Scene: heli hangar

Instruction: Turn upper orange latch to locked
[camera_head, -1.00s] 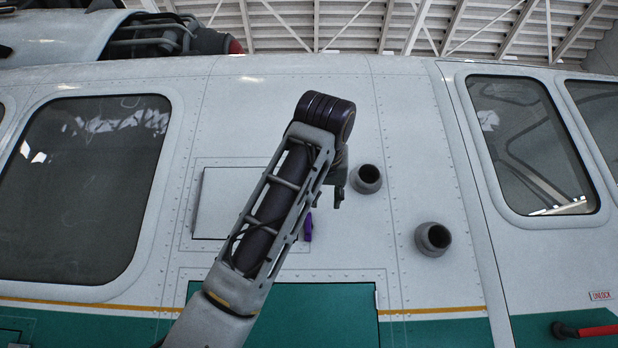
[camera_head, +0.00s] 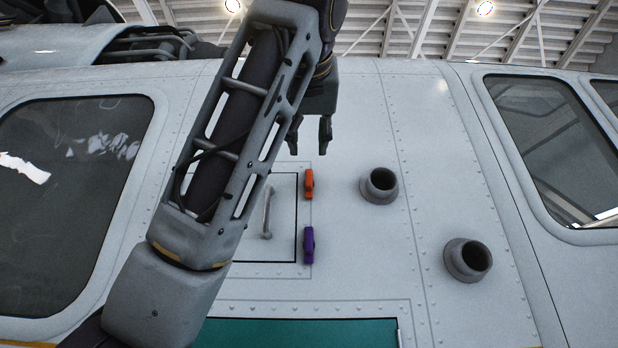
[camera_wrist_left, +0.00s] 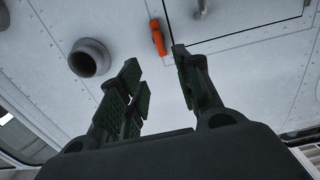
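The upper orange latch (camera_head: 309,183) is a small upright piece at the right edge of a square hatch panel (camera_head: 284,250) on the white helicopter side. A purple latch (camera_head: 309,246) sits below it on the same edge. My left gripper (camera_head: 309,142) is open and empty, just above the orange latch in the head view. In the left wrist view, the orange latch (camera_wrist_left: 158,38) shows just beyond the open fingertips (camera_wrist_left: 157,64), apart from them. My right gripper is in neither view.
A grey bar handle (camera_head: 267,213) is on the hatch, partly beside my left arm. Two round grey ports (camera_head: 380,186) (camera_head: 468,260) stick out to the right of the latches. A dark window (camera_head: 75,190) lies at left, another (camera_head: 550,145) at right.

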